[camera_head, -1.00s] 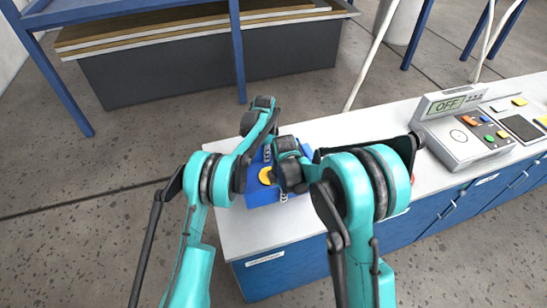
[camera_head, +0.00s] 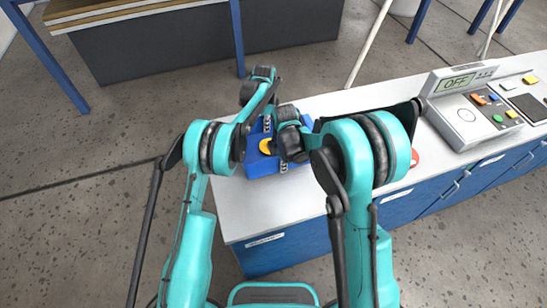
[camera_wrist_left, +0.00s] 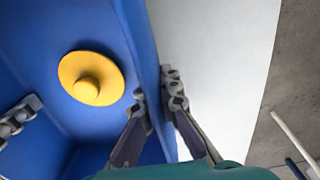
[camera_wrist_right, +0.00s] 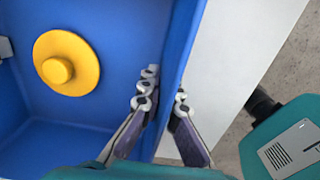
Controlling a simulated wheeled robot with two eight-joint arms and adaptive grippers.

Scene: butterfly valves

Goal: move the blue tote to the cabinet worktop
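The blue tote (camera_head: 258,166) is over the left end of the white cabinet worktop (camera_head: 238,208); I cannot tell whether it touches the surface. A yellow round part with a knob (camera_wrist_left: 92,78) lies inside it and also shows in the right wrist view (camera_wrist_right: 66,62). My left gripper (camera_head: 267,124) is at the tote's far side, its fingers (camera_wrist_left: 158,98) closed on either side of the wall. My right gripper (camera_head: 284,167) is at the near side, its fingers (camera_wrist_right: 166,98) likewise straddling the wall closely. My arms partly hide the tote.
A device with an "OFF" display (camera_head: 457,83) and coloured buttons stands to the right on the worktop. A red round thing (camera_head: 414,158) is near the front edge. A blue-framed table (camera_head: 237,40) stands behind. The worktop's front left is clear.

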